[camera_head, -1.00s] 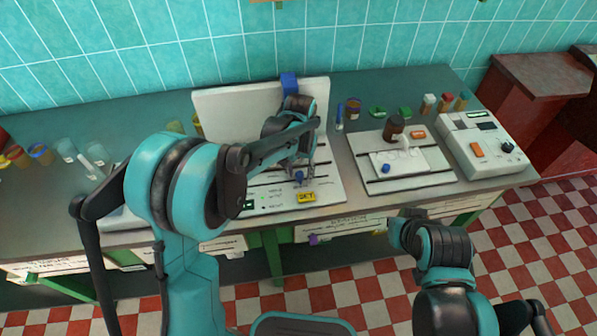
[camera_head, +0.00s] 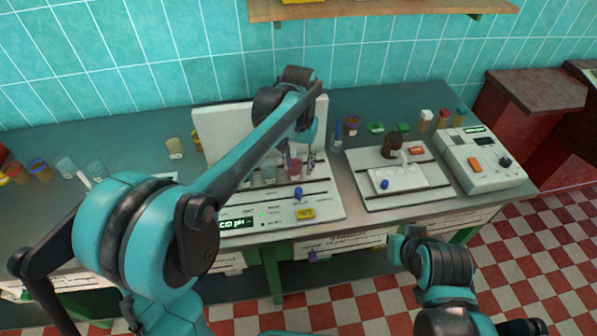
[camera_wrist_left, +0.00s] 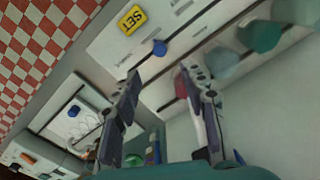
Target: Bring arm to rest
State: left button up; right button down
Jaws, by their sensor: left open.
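My left arm reaches in from the left over the white instrument (camera_head: 235,240) on the bench. My left gripper (camera_head: 304,160) is open, in front of the instrument's upright white panel (camera_head: 212,130). In the left wrist view its two fingers (camera_wrist_left: 163,75) are spread with nothing held between them. The yellow SET button (camera_wrist_left: 132,20) and a blue knob (camera_wrist_left: 160,47) lie beyond the fingertips. Blurred greenish vessels (camera_wrist_left: 262,37) and a reddish one are near the right finger. My right arm shows at the lower right; its gripper is out of view.
Small coloured jars line the back. Beakers (camera_head: 97,170) stand at the left. A wooden shelf (camera_head: 380,10) hangs above.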

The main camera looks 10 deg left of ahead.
pick_arm(q)
jog(key=shift+s+r, duration=0.1)
jog(key=shift+r, duration=0.1)
dwell(0.4)
jog(key=s+a+n+t, duration=0.1)
jog(key=s+a+t, duration=0.2)
jog(key=s+a, duration=0.3)
jog(key=s+a+f+n+t, duration=0.1)
jog(key=s+a+t, duration=0.3)
jog(key=s, duration=0.9)
jog(key=shift+s+a+f, duration=0.25)
jog(key=shift+a+f, duration=0.05)
jog(key=shift+a, duration=0.55)
